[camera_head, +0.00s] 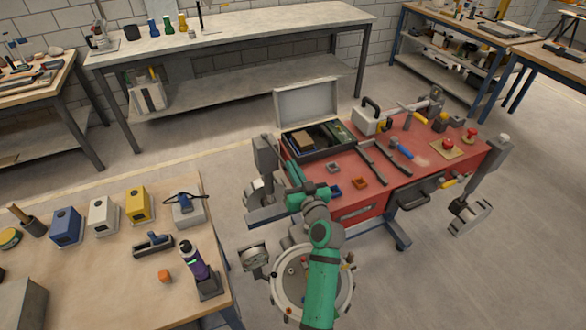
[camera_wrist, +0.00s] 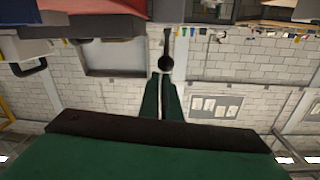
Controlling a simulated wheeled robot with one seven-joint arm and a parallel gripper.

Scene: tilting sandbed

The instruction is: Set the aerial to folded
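I cannot make out for sure which thing is the aerial. A thin upright rod (camera_head: 200,16) stands on the back bench. A small grey device (camera_head: 188,208) with a thin dark bar across its top sits on the near left wooden bench. My gripper (camera_head: 292,174) is over the left end of the red bench, apart from both. In the wrist view its two green fingers (camera_wrist: 164,76) lie close together with only a narrow light gap. A dark round thing with a stem (camera_wrist: 166,56) shows just past the fingertips; I see nothing clearly held.
The red bench (camera_head: 433,172) carries an open case (camera_head: 307,102), tools and red buttons. The near left bench (camera_head: 105,275) holds blue, white and yellow boxes and a purple-bodied tool (camera_head: 195,262) in a stand. Clear floor lies between the benches.

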